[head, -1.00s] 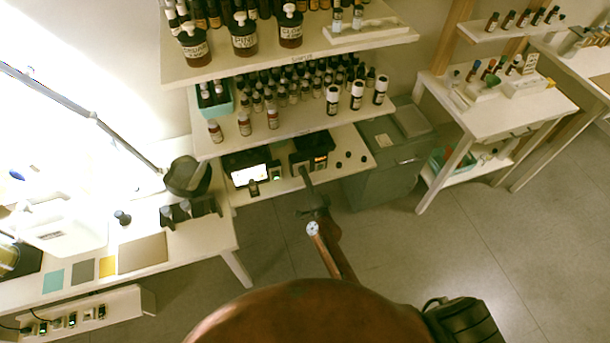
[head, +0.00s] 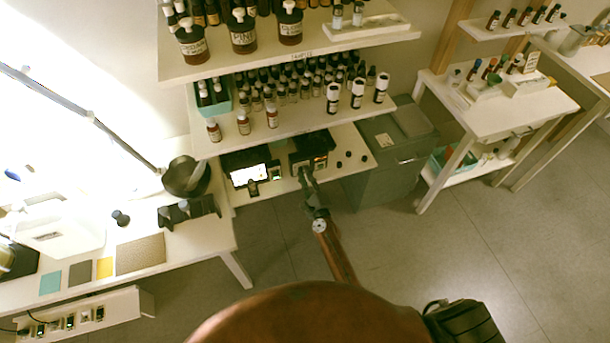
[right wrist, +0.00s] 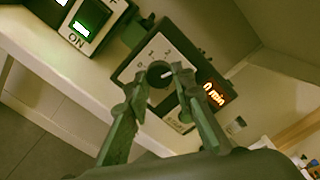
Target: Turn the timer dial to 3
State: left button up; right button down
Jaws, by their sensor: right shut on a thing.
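The timer (head: 310,154) is a dark box on the lower shelf. In the right wrist view the timer's pale face plate (right wrist: 146,52) carries printed marks around a round dark dial (right wrist: 159,73). Its orange display (right wrist: 214,94) reads "0 min". My right gripper (head: 306,172) reaches the timer's front from below; in the right wrist view its fingertips (right wrist: 160,76) are closed on either side of the dial. The dial's white pointer line shows between the fingertips. Part of the face is hidden by the fingers. My left gripper is not in view.
Left of the timer stands a device with a lit screen (head: 249,176) and a green-lit ON switch (right wrist: 82,30). Small dark knobs (head: 347,158) lie to its right on the shelf. The bottle shelf (head: 300,123) is just above. A grey cabinet (head: 385,172) stands at the right.

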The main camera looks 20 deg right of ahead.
jog(key=shift+m, duration=0.3)
jog(key=c, duration=1.7)
grip_release()
jog(key=shift+o, duration=0.2)
jog(key=s, duration=1.2)
jog(key=shift+d, duration=0.2)
jog(key=shift+f, duration=0.1)
